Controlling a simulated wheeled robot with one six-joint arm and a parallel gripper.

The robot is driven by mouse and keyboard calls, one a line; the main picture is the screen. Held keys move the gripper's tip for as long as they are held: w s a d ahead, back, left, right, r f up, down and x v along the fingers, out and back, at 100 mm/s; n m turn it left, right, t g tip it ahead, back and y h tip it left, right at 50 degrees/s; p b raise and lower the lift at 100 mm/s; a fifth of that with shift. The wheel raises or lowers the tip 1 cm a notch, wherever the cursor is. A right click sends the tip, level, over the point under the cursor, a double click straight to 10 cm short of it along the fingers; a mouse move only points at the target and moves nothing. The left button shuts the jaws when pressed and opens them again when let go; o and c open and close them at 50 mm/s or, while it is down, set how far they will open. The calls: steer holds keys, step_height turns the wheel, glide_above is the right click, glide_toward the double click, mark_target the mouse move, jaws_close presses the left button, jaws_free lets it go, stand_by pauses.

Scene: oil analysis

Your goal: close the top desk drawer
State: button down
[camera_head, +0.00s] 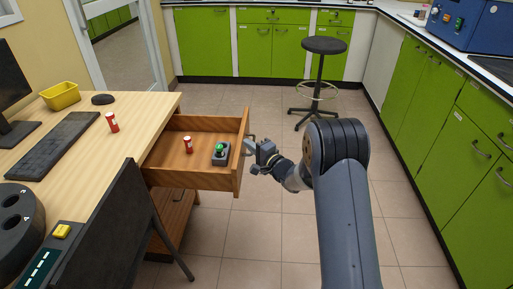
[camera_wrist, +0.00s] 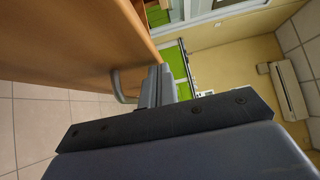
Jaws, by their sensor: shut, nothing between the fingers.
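The top desk drawer (camera_head: 205,172) is pulled well out of the wooden desk (camera_head: 92,125). Inside it are a red and white small bottle (camera_head: 188,145) and a dark grey block with a green top (camera_head: 221,153). My gripper (camera_head: 252,145) is at the outer side of the drawer front, close to its handle. In the wrist view, the drawer front (camera_wrist: 75,40) fills the upper left and its grey curved handle (camera_wrist: 120,88) shows beside the fingertips (camera_wrist: 157,72). The fingers are together and empty. I cannot tell whether they touch the drawer.
On the desk are a yellow basket (camera_head: 61,95), a keyboard (camera_head: 52,145) and another red bottle (camera_head: 112,122). A black stool (camera_head: 323,46) stands farther back. Green cabinets (camera_head: 425,85) line the right. Tiled floor is clear between.

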stand_by(0.3)
steer(key=a+b, duration=0.4)
steer(key=a, duration=2.4)
steer(key=shift+w, duration=0.45)
steer(key=shift+a, duration=0.1)
